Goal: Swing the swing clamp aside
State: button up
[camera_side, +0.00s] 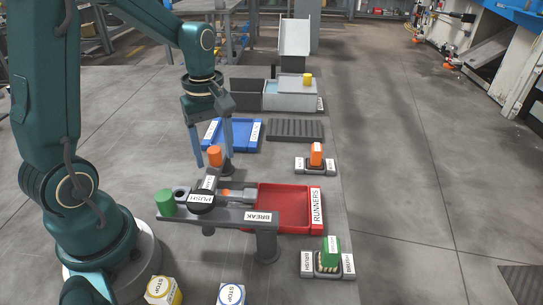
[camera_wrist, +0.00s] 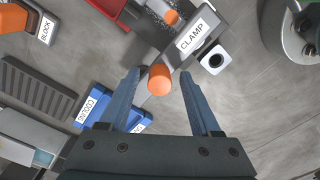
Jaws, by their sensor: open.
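The swing clamp (camera_wrist: 192,40) is a grey arm with a white CLAMP label in the wrist view. Its upright orange knob (camera_wrist: 160,82) shows there between my fingers, and in the side view the knob (camera_side: 215,155) stands behind the black PUSH disc. My gripper (camera_wrist: 160,72) is open, one blue finger on each side of the knob, pointing down. In the side view my gripper (camera_side: 213,161) is around the knob's height. I see gaps beside the knob and no clear contact. A small orange piece (camera_wrist: 171,17) lies beyond the clamp in the wrist view.
A grey BREAK bar (camera_side: 240,214) with a green knob (camera_side: 166,204) stands in front. The red RUNNERS tray (camera_side: 318,222) is to the right, the blue COOLING tray (camera_side: 238,122) behind. An orange block (camera_side: 316,154) and green brush (camera_side: 330,247) sit at right.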

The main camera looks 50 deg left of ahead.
grip_shut()
dwell(1.3)
